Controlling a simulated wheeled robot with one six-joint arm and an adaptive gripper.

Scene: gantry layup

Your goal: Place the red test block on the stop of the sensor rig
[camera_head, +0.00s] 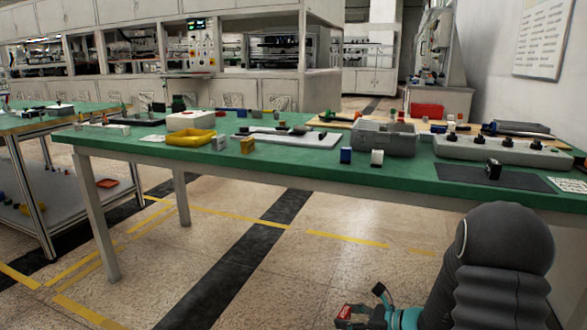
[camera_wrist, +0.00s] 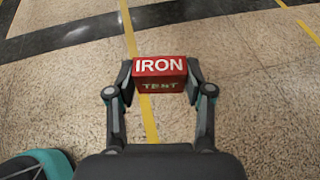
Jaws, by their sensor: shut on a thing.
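The red test block (camera_wrist: 160,66) reads "IRON" on its top face and "TEST" on its front face in the wrist view. My gripper (camera_wrist: 160,76) is shut on it, one finger on each side, with bare floor beyond. In the head view the red block (camera_head: 345,312) shows small at the bottom edge, with my gripper (camera_head: 362,312) low in front of the green table and well below its top. A grey rig with several black knobs (camera_head: 500,150) stands on the table's right part; I cannot tell whether it is the sensor rig, and no stop is clear.
The green table (camera_head: 300,165) spans the view.

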